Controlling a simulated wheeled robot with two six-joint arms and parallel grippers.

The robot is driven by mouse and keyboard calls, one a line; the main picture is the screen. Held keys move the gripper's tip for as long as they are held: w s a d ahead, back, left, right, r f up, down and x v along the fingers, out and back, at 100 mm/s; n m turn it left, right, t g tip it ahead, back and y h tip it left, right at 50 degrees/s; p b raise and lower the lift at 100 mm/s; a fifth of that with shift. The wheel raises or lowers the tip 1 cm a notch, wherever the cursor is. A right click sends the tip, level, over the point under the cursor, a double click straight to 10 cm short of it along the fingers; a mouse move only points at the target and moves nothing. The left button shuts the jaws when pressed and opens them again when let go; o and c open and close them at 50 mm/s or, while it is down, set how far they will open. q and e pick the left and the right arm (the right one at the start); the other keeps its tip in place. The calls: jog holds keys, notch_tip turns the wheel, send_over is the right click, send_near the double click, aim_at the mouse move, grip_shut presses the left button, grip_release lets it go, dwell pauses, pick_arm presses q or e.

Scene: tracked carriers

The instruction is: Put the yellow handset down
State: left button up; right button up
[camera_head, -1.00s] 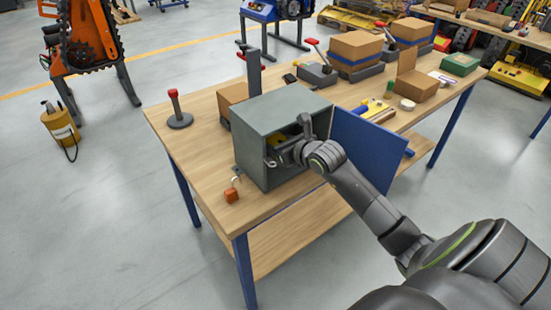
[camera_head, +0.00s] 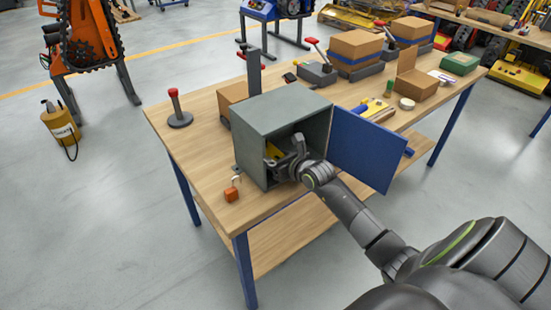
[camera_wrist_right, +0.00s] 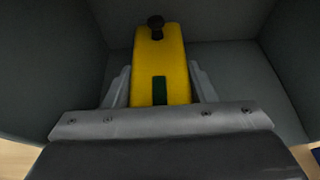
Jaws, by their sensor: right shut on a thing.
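The yellow handset (camera_wrist_right: 160,60) is between the two fingers of my right gripper (camera_wrist_right: 160,88) in the right wrist view. It has a dark knob at its far end and a dark green patch near the gripper. In the head view, the handset (camera_head: 274,151) shows partly inside the open grey cabinet (camera_head: 283,107), with my right gripper (camera_head: 284,162) at the opening. The gripper is shut on the handset. Whether the handset touches the cabinet floor I cannot tell. My left gripper is not in view.
The blue cabinet door (camera_head: 368,150) stands open to the right of my arm. An orange padlock (camera_head: 231,194) lies on the wooden table (camera_head: 190,150) in front of the cabinet. A red-topped post (camera_head: 176,108) stands to the left. Cardboard boxes (camera_head: 356,47) stand behind.

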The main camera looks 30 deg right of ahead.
jog(key=o, duration=1.1)
jog(key=shift+o, duration=0.2)
jog(key=p+v, duration=0.1)
jog(key=v, duration=1.1)
jog(key=shift+s, duration=0.1)
